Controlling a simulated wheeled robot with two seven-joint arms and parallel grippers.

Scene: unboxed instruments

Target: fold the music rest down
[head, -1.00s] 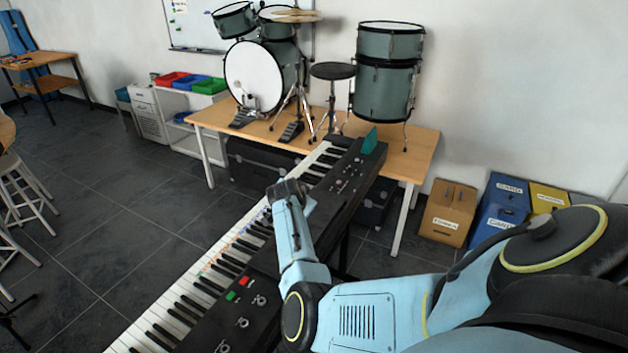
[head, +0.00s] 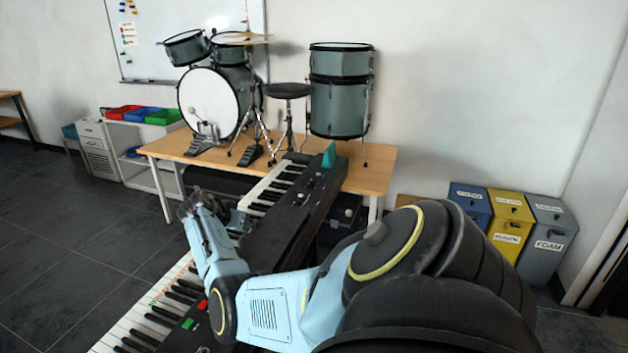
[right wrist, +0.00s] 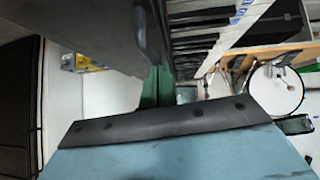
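The black keyboard (head: 275,232) runs from the lower left to the far end by the wooden table. My right gripper (head: 188,204) is over the left, key side of the keyboard, well apart from the panel. Its fingers are small and blurred in the head view, so I cannot tell their opening. My left gripper is out of view.
The wooden table (head: 377,175) holds a drum kit (head: 212,104) and stacked drums (head: 338,103) behind the keyboard. Labelled bins (head: 508,222) stand along the wall at right. Dark floor (head: 60,225) is open at left. My right arm covers part of the keyboard.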

